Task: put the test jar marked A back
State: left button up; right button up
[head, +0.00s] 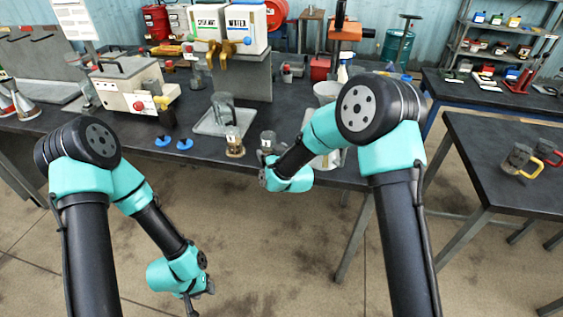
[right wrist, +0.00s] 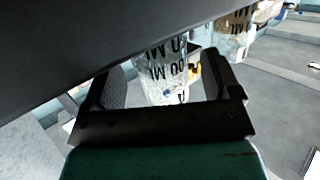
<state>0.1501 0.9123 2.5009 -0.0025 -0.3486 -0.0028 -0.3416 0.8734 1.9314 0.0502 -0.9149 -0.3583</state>
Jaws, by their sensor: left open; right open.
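A clear glass jar (right wrist: 164,72) with black volume print and a letter that looks like A stands between the fingers of my right gripper (right wrist: 160,88) in the right wrist view. The fingers are open, with gaps beside the glass. In the head view this jar (head: 268,139) is at the front edge of the bench, just beyond my right gripper (head: 265,168). A second glass jar (head: 234,138) sits in a tan round base to its left; a printed jar (right wrist: 234,28) also shows at the wrist view's upper right. My left gripper (head: 198,291) hangs low over the floor, open and empty.
A tray (head: 205,128) with a glass beaker (head: 223,107) stands behind the jars. A side table (head: 500,200) holds mugs with coloured handles.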

jog(key=v, duration=0.8)
jog(key=shift+s+d, duration=0.15)
jog(key=shift+s, duration=0.15)
jog(key=shift+r, duration=0.1)
dwell(1.0)
